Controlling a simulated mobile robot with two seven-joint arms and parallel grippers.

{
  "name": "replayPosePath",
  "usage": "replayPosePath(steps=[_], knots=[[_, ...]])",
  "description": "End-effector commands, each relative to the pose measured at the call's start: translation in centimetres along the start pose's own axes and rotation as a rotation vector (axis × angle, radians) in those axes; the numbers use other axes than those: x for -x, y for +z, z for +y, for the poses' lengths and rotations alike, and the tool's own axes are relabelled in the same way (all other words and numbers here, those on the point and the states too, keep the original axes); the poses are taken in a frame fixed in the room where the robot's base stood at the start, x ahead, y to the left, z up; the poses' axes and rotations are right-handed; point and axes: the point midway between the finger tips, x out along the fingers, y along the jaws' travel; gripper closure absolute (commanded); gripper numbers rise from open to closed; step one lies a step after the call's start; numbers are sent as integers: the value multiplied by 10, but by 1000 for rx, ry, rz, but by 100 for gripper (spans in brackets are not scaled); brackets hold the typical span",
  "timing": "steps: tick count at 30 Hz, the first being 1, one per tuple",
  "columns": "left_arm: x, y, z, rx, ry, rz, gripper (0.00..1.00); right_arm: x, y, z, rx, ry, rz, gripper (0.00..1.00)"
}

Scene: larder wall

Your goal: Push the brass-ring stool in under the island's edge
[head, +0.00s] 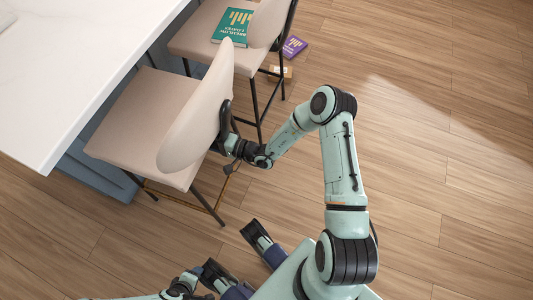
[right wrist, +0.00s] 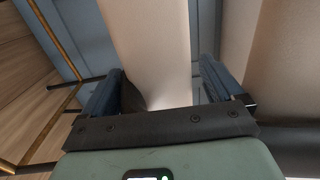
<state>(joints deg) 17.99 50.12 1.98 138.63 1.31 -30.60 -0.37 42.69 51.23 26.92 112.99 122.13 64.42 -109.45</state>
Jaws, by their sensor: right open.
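The brass-ring stool (head: 130,115) has a beige seat, a beige curved backrest, dark legs and a brass foot ring low down. It stands upright beside the island (head: 70,70), its seat close along the white top's edge, with its backrest facing away from the island. My right gripper (head: 226,128) is at the outer side of the backrest. In the right wrist view the gripper (right wrist: 160,85) is open, with the beige backrest (right wrist: 150,40) between its blue fingers; I cannot tell whether they touch it. Brass bars show at left there.
A second beige stool (head: 195,42) stands just beyond, with a green book (head: 233,24) on its seat. A purple book (head: 293,46) and a small brown box (head: 281,73) lie on the floor near it. The wooden floor at right is clear.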

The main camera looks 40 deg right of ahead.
Motion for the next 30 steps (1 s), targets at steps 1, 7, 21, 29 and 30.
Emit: replayPosePath(steps=[1,7,21,29,30], knots=[[0,0,0,0,0,0,40,0,0,-1,0,-1,0,6],[13,-1,4,-1,2,4,40,19,-1,-3,0,0,2,6],[40,-4,12,-3,6,13,40,90,-1,-2,0,-1,3,6],[46,-5,14,-4,7,15,40,118,0,-1,0,-3,1,6],[46,-5,14,-4,7,15,40,120,0,-1,0,-3,1,6]])
